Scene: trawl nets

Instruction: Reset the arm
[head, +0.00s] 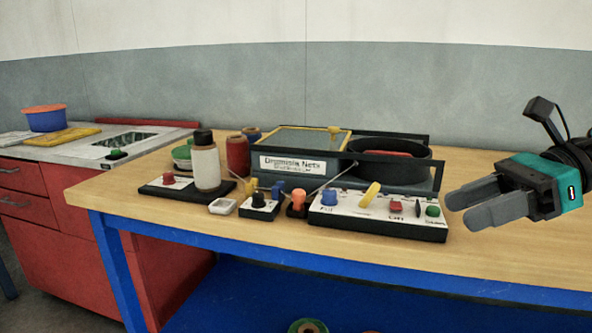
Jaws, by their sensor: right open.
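My right gripper (470,207) reaches in from the right edge. It has a teal and black body with two grey fingers, which are open with nothing between them. It is over the right part of the wooden table (350,243), to the right of the white control panel (376,211), and apart from it. My left gripper is not in view.
A red cabinet with a sink (128,138) is at left. The table's right front is clear.

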